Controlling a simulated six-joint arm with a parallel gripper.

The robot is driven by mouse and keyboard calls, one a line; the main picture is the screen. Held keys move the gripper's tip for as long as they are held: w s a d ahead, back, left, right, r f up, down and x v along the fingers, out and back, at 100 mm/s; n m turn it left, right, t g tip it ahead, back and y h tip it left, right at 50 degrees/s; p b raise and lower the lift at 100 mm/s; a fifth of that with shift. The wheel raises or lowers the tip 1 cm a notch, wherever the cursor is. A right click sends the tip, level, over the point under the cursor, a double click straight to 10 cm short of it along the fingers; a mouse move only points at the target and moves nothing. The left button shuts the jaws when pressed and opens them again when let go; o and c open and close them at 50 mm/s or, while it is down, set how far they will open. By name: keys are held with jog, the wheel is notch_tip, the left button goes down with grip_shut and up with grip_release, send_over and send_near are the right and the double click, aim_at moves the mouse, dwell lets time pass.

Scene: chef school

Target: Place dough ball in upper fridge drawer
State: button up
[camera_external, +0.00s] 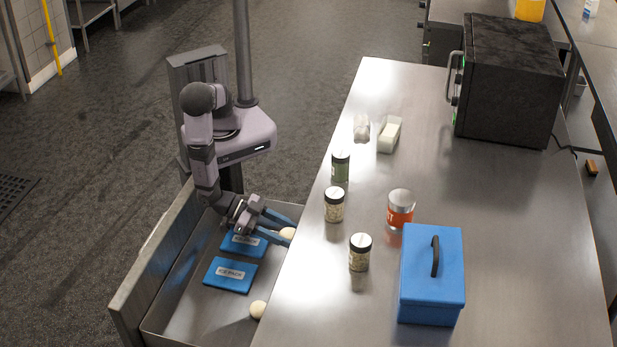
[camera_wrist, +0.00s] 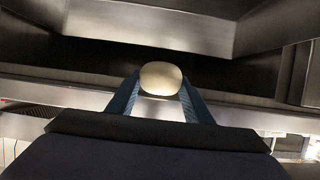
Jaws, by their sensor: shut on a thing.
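A pale dough ball (camera_external: 287,233) is held between the blue fingertips of my gripper (camera_external: 281,230). In the wrist view the same dough ball (camera_wrist: 161,78) sits between both fingers of my gripper (camera_wrist: 160,88). The gripper is over the open drawer (camera_external: 187,300), close to the counter's edge. I cannot tell how high the ball is above the drawer floor. A second dough ball (camera_external: 258,309) lies in the drawer near the counter side. Two blue ice packs (camera_external: 230,276) lie flat in the drawer, one partly below my gripper.
The steel counter (camera_external: 500,220) beside the drawer holds several jars (camera_external: 360,252), a blue box with a handle (camera_external: 432,280), a white container (camera_external: 390,134) and a dark oven (camera_external: 508,80). The drawer's tall front panel (camera_external: 150,262) stands at left. Drawer floor is bare near the front.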

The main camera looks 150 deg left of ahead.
jog(key=w+d+f+m+t+h, duration=0.1)
jog(key=w+d+f+m+h, duration=0.1)
jog(key=d+m+h, duration=0.25)
jog(key=w+d+f+m+t+h+b, duration=0.1)
jog(key=w+d+f+m+h, duration=0.15)
jog(key=d, duration=0.25)
jog(key=w+d+f+m+t+h, duration=0.1)
jog(key=d+f+m+h, duration=0.2)
jog(key=d+m+h, duration=0.15)
jog(key=s+d+f+m+g+h+b, duration=0.1)
jog(key=s+d+f+m+g+h, duration=0.1)
jog(key=s+d+m+g+h, duration=0.4)
jog(key=s+d+m+h, duration=0.3)
jog(key=s+d, duration=0.4)
jog(key=shift+d+f+h+b, duration=0.25)
jog(key=shift+d+h+b, duration=0.05)
jog(key=shift+d+h, duration=0.1)
send_over(202, 311)
jog(key=shift+f, duration=5.05)
